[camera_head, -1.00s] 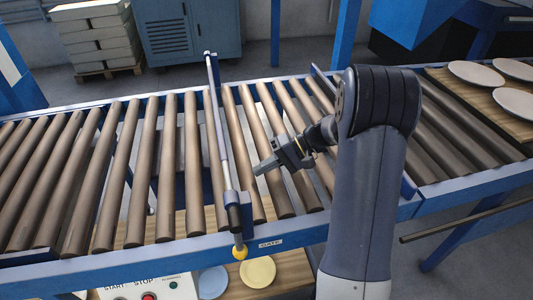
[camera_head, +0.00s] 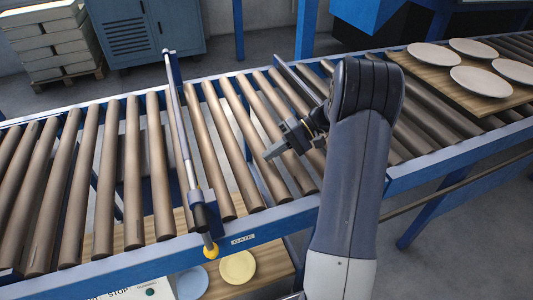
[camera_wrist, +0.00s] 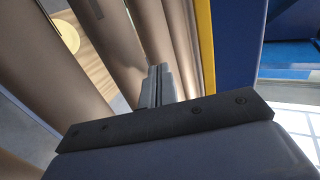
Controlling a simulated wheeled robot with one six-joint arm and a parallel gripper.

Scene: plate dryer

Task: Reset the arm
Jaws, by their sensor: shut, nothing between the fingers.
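My gripper (camera_head: 274,151) hangs above the rollers of the conveyor, to the right of the gate bar. Its fingers are together and empty. In the wrist view the two grey fingers (camera_wrist: 159,85) lie side by side in front of brown rollers. My arm reaches in from the lower right of the head view and covers part of the conveyor behind it.
The roller conveyor (camera_head: 134,170) runs across the view. The gate bar (camera_head: 181,120) with a yellow knob (camera_head: 210,251) crosses it. A wooden board (camera_head: 436,72) with several white plates (camera_head: 482,81) lies at the right. A yellow plate (camera_head: 237,267) and a blue plate (camera_head: 192,283) are below the conveyor.

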